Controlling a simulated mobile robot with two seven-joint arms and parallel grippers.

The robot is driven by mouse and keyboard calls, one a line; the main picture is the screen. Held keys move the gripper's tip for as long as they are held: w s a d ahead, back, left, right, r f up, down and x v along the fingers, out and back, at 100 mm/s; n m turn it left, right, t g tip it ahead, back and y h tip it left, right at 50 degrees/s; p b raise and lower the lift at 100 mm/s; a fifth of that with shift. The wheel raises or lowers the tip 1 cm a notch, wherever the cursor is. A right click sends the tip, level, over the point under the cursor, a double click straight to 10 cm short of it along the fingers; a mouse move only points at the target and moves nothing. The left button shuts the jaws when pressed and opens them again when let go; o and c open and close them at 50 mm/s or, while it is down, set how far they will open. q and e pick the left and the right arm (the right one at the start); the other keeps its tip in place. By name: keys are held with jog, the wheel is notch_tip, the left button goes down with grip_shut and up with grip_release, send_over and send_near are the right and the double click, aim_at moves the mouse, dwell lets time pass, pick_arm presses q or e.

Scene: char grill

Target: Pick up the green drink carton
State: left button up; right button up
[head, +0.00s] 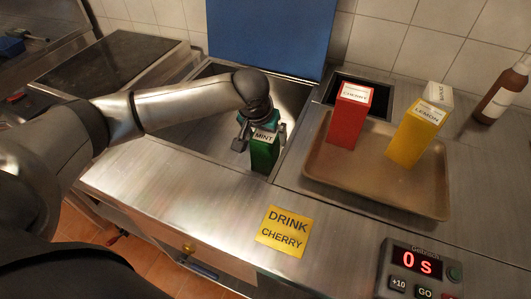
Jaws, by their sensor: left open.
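Part of the carton's top is hidden by the gripper. My right gripper is not in view.
A yellow DRINK CHERRY note (283,231), a timer (416,268) and a brown bottle (500,94) are nearby.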

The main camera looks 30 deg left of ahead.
pick_arm(q)
jog(key=b+x, duration=0.1)
jog(key=x, duration=0.1)
jog(key=b+x, duration=0.1)
jog(key=x, duration=0.2)
jog(key=shift+s+a, duration=0.1)
jog(key=shift+a, duration=0.1)
jog(key=shift+f, duration=0.25)
jog(key=c, duration=1.5)
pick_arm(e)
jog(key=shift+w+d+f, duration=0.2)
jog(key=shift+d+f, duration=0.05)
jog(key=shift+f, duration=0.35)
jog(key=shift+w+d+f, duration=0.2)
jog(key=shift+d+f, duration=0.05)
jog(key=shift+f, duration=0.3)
